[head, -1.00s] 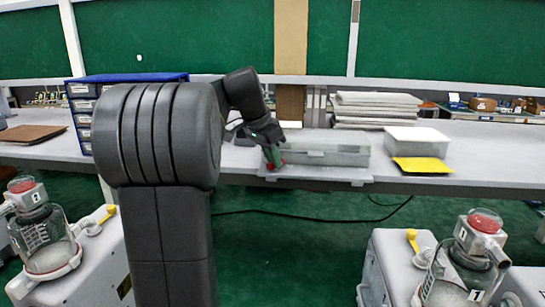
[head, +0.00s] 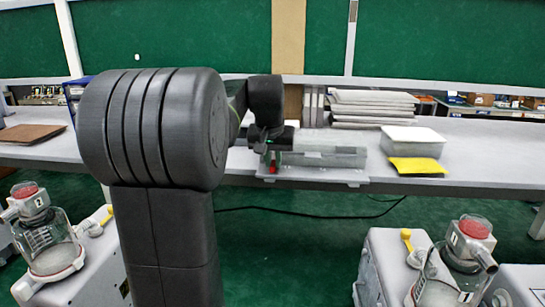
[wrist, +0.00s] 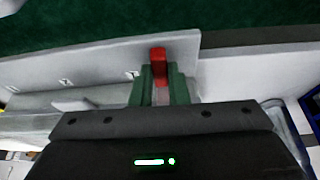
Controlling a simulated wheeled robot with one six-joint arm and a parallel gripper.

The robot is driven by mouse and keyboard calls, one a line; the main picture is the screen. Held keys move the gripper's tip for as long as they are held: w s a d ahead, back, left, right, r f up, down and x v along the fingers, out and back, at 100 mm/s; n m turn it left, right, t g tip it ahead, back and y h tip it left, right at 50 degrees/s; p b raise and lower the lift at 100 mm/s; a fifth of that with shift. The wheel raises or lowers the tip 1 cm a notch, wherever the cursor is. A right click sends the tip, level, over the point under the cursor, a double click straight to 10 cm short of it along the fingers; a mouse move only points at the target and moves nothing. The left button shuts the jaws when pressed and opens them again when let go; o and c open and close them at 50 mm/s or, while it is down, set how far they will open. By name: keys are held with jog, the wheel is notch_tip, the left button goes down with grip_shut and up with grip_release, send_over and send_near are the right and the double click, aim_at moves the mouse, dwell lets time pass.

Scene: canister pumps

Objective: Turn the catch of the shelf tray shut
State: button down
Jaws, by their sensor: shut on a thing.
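The shelf tray (head: 335,157) is a grey, low box at the front edge of the bench, on a pale plate. Its red catch (head: 273,168) is at the left end of the tray's front. In the wrist view the catch (wrist: 158,62) stands between the two green fingers of my gripper (wrist: 160,85), and they are shut on it. In the head view my gripper (head: 269,157) is small and partly covered by my wrist.
A grey box (head: 412,138) and a yellow sheet (head: 417,166) lie right of the tray, and a pale stack (head: 372,110) lies behind it. Pumps with glass jars stand at lower left (head: 45,242) and lower right (head: 455,262). A black cable crosses the green floor.

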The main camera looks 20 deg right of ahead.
dwell(0.4)
jog(key=c, duration=1.7)
grip_release()
jog(key=shift+r, duration=0.1)
jog(key=b+v, duration=0.1)
jog(key=v, duration=1.2)
jog(key=shift+s+d+r, duration=0.1)
jog(key=shift+s+r, duration=0.1)
jog(key=shift+r, duration=0.15)
jog(key=shift+f, duration=0.1)
jog(key=p+x, duration=0.1)
jog(key=x, duration=1.2)
jog(key=shift+w+f, duration=0.2)
jog(key=shift+f, duration=0.2)
